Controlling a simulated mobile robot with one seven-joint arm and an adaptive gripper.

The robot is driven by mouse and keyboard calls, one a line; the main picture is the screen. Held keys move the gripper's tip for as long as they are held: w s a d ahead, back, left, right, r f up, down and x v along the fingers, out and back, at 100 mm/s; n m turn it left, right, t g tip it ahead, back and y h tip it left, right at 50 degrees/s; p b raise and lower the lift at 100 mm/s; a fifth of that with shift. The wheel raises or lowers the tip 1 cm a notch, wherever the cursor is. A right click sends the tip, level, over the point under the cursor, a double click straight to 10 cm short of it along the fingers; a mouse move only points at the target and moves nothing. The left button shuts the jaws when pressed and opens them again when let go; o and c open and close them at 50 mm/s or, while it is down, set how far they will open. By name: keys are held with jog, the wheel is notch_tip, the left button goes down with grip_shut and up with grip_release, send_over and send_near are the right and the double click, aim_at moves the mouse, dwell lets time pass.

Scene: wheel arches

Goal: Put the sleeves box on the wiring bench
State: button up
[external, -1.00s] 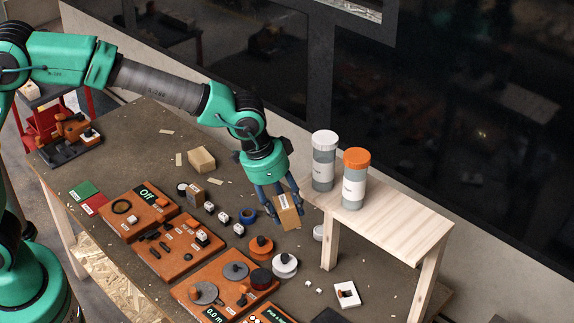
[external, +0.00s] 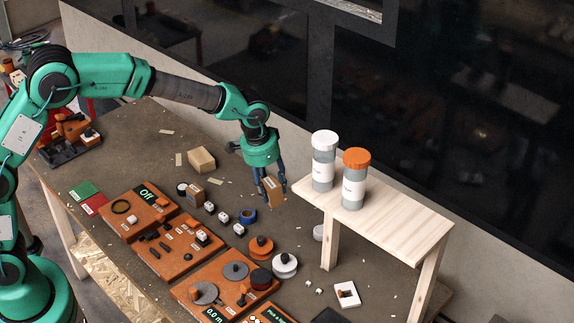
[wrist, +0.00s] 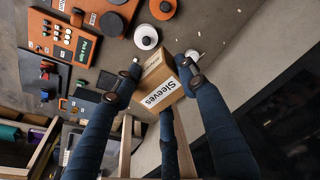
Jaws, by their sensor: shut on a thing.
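The sleeves box (external: 275,193) is a small brown carton. Its white "Sleeves" label faces me in the wrist view (wrist: 160,95). My gripper (external: 271,184) is shut on it, with fingers on both sides of the box; the fingers also show in the wrist view (wrist: 163,76). The box hangs upright or slightly tilted, over or near the large dark-topped bench (external: 225,187), left of a pale wooden riser (external: 410,226). I cannot tell its exact height above the top. No sign here names which surface is the wiring bench.
A white-lidded jar (external: 323,165) and an orange-lidded jar (external: 355,180) stand on the riser. Orange boards (external: 165,250) with parts fill the front. A blue tape roll (external: 248,215), another carton (external: 201,159) and a small box (external: 195,194) are nearby. The back strip is mostly clear.

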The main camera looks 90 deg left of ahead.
jog(key=s+a+f+n+b, duration=0.1)
jog(key=s+a+f+n, duration=0.15)
jog(key=a, duration=0.35)
jog(key=s+a+f+n+g+b, duration=0.1)
jog(key=a+f+n, duration=0.15)
jog(key=a, duration=0.35)
jog(key=s+a+f+n+b, duration=0.1)
jog(key=s+a+f, duration=0.1)
jog(key=a+f, duration=0.3)
jog(key=n+b, duration=0.2)
jog(key=n, duration=0.4)
send_over(233, 198)
notch_tip(233, 198, down, 8)
jog(key=shift+f+g, duration=0.15)
jog(key=shift+g, duration=0.25)
jog(key=shift+f, duration=0.1)
jog(key=shift+w+f+b, duration=0.1)
jog(key=shift+f+b, duration=0.5)
jog(key=shift+f, duration=2.45)
jog(key=shift+f+b, duration=0.35)
jog(key=shift+f, duration=1.5)
jog(key=shift+d+f, duration=0.1)
